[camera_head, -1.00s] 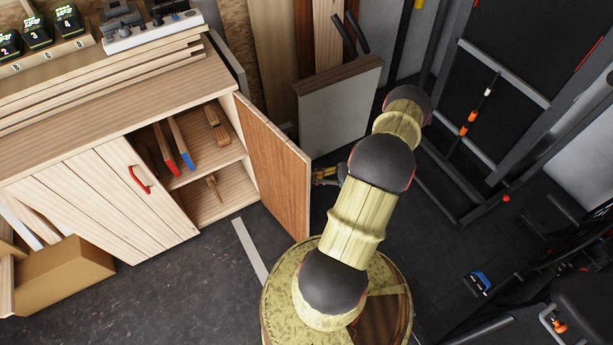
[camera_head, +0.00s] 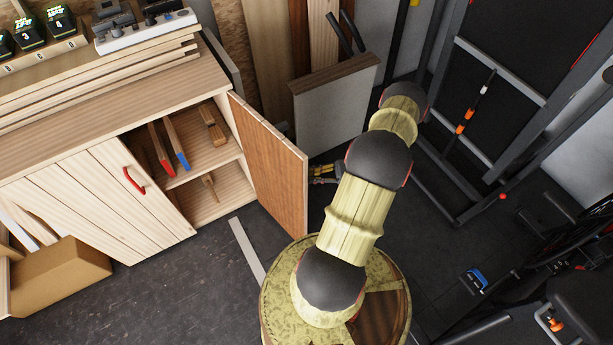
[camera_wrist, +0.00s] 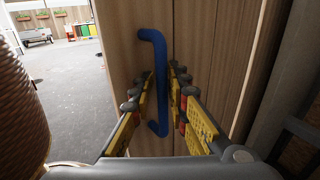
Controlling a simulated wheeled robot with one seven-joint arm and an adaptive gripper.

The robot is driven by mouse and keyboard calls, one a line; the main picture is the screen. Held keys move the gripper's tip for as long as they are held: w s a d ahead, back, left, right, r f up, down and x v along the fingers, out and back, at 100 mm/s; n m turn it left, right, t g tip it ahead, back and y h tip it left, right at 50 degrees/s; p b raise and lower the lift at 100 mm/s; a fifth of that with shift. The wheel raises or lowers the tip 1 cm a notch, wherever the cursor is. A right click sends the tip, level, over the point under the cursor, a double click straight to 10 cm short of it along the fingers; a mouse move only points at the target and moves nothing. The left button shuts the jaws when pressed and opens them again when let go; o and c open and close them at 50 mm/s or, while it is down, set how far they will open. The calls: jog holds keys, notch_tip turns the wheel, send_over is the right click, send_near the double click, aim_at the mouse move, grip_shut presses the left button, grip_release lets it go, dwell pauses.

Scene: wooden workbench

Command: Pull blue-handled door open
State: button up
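The blue-handled door (camera_head: 272,165) of the wooden cabinet stands swung wide open in the head view, its inner brown face toward the cabinet opening. Its blue handle (camera_wrist: 160,85) shows in the wrist view, on the outer face, and is hidden in the head view. My gripper (camera_wrist: 161,84) has its yellow fingers apart, one on each side of the handle, with gaps visible. The gripper (camera_head: 322,172) shows only partly in the head view, behind the door's free edge and my arm.
The red-handled door (camera_head: 135,180) is closed. A grey panel box (camera_head: 335,110) stands behind the open door.

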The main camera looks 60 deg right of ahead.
jog(key=v, duration=1.2)
jog(key=shift+a+f, duration=0.1)
